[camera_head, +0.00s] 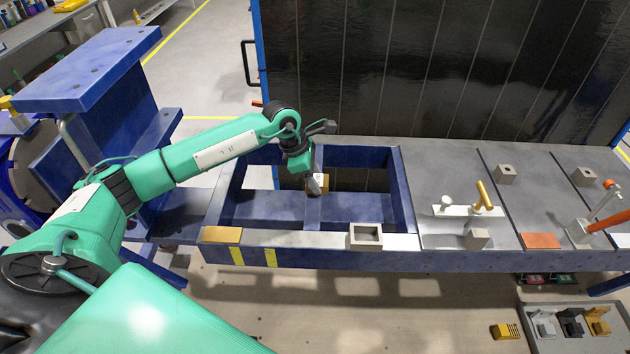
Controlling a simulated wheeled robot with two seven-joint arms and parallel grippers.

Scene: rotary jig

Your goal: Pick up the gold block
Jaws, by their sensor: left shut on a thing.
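A small gold block (325,184) shows at the fingertips of my left gripper (316,184) in the head view. My left arm reaches in from the left over the open blue frame. The left gripper points down and is shut on the block, over the frame's middle crossbar. The fingers and wrist hide part of the block. I cannot tell whether the block touches the frame. My right gripper is out of view.
The blue frame (408,212) has open bays around the gripper. A flat gold plate (222,234) and a grey square socket (366,237) sit on its front edge. Grey plates with clamps, a yellow handle (484,195) and small grey blocks lie right. A dark panel (420,70) stands behind.

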